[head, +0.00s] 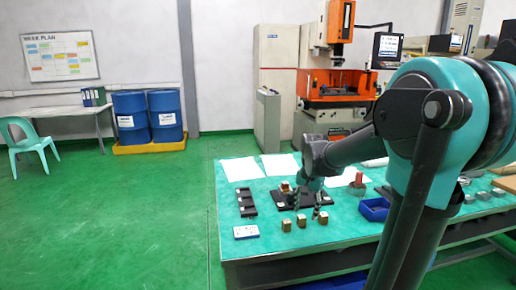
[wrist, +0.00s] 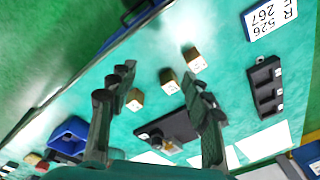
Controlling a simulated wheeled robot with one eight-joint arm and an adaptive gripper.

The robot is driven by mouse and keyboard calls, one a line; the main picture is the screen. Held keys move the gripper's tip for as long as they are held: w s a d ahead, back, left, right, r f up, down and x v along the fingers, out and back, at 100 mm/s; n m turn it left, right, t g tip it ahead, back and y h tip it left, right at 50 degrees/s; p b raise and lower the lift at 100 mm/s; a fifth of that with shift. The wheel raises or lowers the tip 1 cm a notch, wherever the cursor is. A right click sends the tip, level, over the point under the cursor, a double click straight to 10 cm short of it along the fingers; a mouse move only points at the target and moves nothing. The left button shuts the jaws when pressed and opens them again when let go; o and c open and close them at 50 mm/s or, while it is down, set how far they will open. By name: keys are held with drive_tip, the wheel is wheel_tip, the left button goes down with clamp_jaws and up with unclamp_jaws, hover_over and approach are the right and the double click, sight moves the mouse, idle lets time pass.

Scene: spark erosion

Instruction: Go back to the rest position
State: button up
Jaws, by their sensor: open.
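My gripper (head: 307,203) hangs over the green-topped workbench (head: 262,248), reached from the right by my arm. In the wrist view my gripper (wrist: 160,82) has its two dark fingers spread wide with nothing held between them. Three small brass-coloured blocks (wrist: 168,80) stand on the bench beyond and between the fingers; in the head view the blocks (head: 286,225) are near the front edge. A dark plate (wrist: 180,125) with a small metal-and-brass piece on it lies below the gripper, partly hidden by a finger.
A black slotted rack (head: 247,204) and a white label card (head: 246,231) lie at the bench's left. A blue bin (head: 375,211) is right of the gripper. White sheets (head: 242,169) lie at the back.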

drive_tip(key=s+d+f+n+t, duration=0.1)
drive_tip(key=s+f+n, duration=0.2)
drive_tip(key=s+f, duration=0.3)
drive_tip(key=s+d+f+n+t, duration=0.1)
drive_tip(key=s+f+n, duration=0.3)
drive_tip(key=s, duration=0.7)
drive_tip(key=shift+s+d+f+t, duration=0.2)
drive_tip(key=shift+f+t, duration=0.2)
drive_tip(key=shift+f, duration=0.5)
